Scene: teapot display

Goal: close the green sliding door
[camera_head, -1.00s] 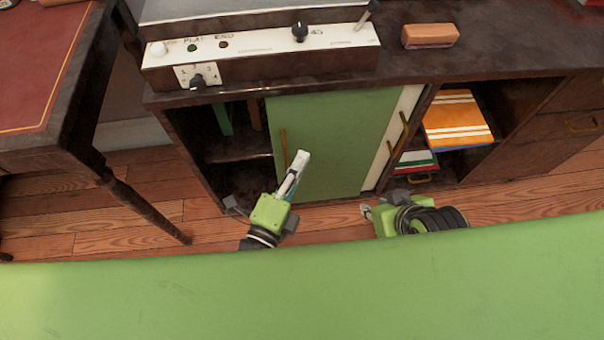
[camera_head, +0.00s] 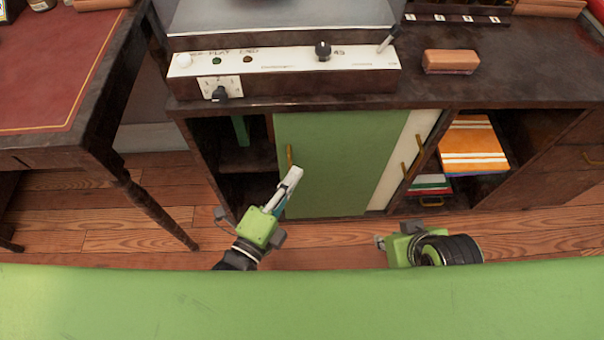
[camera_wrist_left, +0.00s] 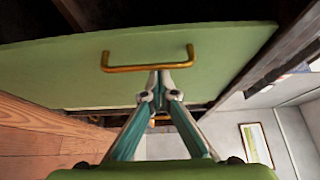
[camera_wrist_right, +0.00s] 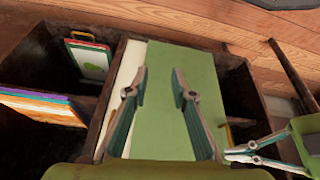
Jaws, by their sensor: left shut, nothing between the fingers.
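The green sliding door (camera_head: 340,160) covers the middle of the low cabinet, with a dark open gap (camera_head: 232,165) to its left. Its brass handle (camera_head: 289,156) is near its left edge and shows large in the left wrist view (camera_wrist_left: 150,68). My left gripper (camera_head: 295,172) is shut and empty, its tips at the handle; whether they touch it I cannot tell. My right gripper (camera_head: 378,241) is low in front of the cabinet; the right wrist view shows its fingers (camera_wrist_right: 158,75) apart and empty, with the green door (camera_wrist_right: 165,110) beyond.
A cream panel (camera_head: 408,160) with a brass handle shows beside the door's right edge. Books (camera_head: 470,150) lie in the open right compartment. A control box (camera_head: 285,70) and a brick-like block (camera_head: 450,62) stand on the cabinet top. A red-topped table (camera_head: 60,70) stands at left.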

